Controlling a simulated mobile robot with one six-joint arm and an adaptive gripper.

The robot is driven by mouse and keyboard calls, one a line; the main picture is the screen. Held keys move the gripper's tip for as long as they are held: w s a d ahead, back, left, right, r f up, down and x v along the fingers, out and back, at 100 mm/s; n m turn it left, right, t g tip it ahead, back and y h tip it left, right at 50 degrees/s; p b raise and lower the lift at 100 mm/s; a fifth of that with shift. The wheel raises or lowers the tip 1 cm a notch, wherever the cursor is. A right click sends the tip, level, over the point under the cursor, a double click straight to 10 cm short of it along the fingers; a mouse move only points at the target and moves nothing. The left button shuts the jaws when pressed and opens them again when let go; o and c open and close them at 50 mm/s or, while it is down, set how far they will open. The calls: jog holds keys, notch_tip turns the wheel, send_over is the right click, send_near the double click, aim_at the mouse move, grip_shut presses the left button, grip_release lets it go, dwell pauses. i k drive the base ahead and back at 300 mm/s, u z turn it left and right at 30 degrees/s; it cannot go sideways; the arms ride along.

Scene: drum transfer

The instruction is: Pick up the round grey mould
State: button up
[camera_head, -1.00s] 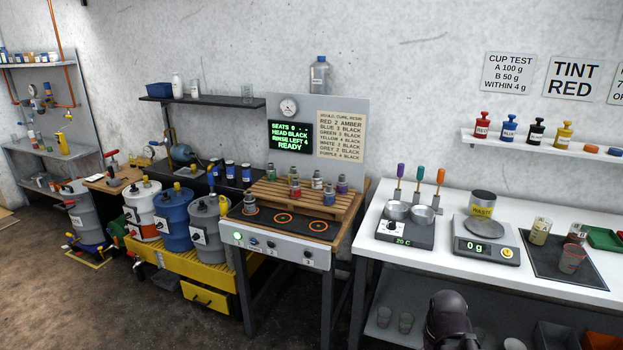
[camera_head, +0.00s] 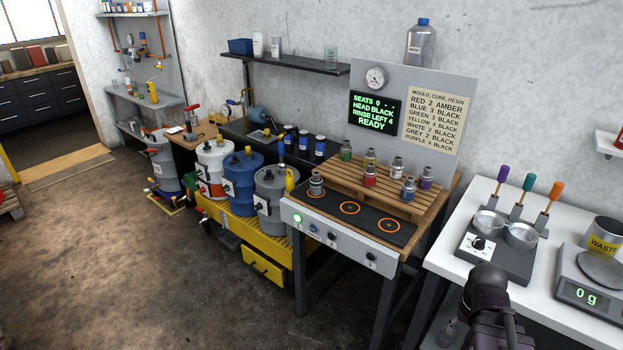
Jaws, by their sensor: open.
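The round grey mould (camera_head: 316,184) appears to be the small grey piece standing upright on the left seat of the black heating panel (camera_head: 335,213). The panel's two other ringed seats are empty. Several similar small moulds with coloured bands stand on the slatted wooden rack behind, among them a red one (camera_head: 369,176), a blue one (camera_head: 408,189) and a purple one (camera_head: 426,178). A dark part of my arm shows at the bottom right, in front of the white bench. My gripper's fingers are not in view, and nothing of mine is near the grey mould.
The yellow stand with drums (camera_head: 239,183) is left of the heating bench. The white bench (camera_head: 462,240) with pots, upright tools and a scale (camera_head: 590,290) is to the right. A dark shelf (camera_head: 290,66) hangs above. Open floor (camera_head: 150,260) lies at the front left.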

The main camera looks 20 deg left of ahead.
aim_at(317, 182)
jog(key=u, duration=0.35)
jog(key=i, duration=1.3)
jog(key=u, duration=0.3)
